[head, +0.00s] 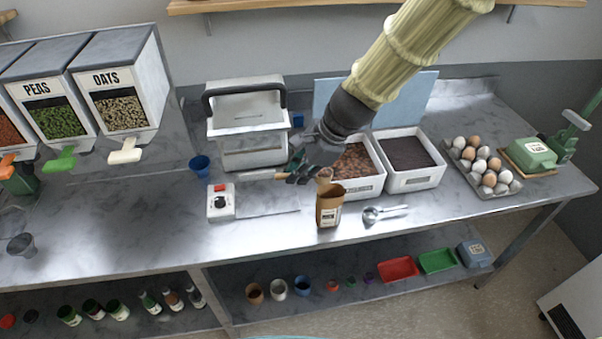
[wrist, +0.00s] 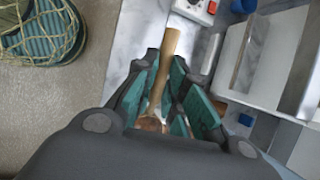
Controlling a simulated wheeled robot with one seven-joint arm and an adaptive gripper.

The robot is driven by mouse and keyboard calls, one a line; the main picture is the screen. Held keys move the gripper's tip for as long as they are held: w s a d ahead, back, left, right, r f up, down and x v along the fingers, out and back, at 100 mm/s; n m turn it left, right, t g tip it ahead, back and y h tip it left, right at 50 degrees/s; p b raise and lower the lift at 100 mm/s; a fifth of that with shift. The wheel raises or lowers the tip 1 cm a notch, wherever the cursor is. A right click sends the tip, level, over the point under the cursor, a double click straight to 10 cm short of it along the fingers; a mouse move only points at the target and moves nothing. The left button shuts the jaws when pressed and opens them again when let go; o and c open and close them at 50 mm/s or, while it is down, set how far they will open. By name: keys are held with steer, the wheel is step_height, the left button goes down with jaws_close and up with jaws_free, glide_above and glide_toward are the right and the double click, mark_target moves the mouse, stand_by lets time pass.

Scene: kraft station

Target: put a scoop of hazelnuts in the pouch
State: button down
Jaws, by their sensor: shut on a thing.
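My gripper (head: 298,172) is shut on the wooden handle (head: 262,176) of a scoop, which sticks out to the left of the fingers. The handle also shows between the green fingers in the wrist view (wrist: 171,45). The scoop's other end (head: 325,174) lies right of the fingers, just above the pouch, and looks brownish; I cannot tell clearly what is in it. The brown kraft pouch (head: 329,208) stands upright and open on the bench below. The white bin of hazelnuts (head: 361,187) is behind it, partly hidden by my gripper.
A metal scoop (head: 385,213) lies right of the pouch. A dark-filled bin (head: 416,180), an egg tray (head: 500,187) and a green device (head: 528,152) stand further right. A sealer-like box with a switch (head: 220,201) and a blue cup (head: 200,165) are left. The front-left bench is mostly clear.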

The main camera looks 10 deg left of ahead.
steer(key=shift+w+d+f+y+b, duration=0.1)
steer(key=shift+d+y+b, duration=0.15)
steer(key=shift+y+b, duration=0.2)
steer(key=shift+b, duration=0.65)
steer(key=shift+y, duration=0.35)
steer(key=shift+d+g+y+b, duration=0.15)
steer(key=shift+g+y+b, duration=0.25)
steer(key=shift+b, duration=0.7)
steer(key=y+b, duration=0.1)
steer(key=b, duration=0.1)
steer(key=r+y+b, duration=0.1)
steer(key=b, duration=0.2)
steer(key=shift+w+d+m+g, duration=0.1)
steer(key=shift+d+m+g, duration=0.2)
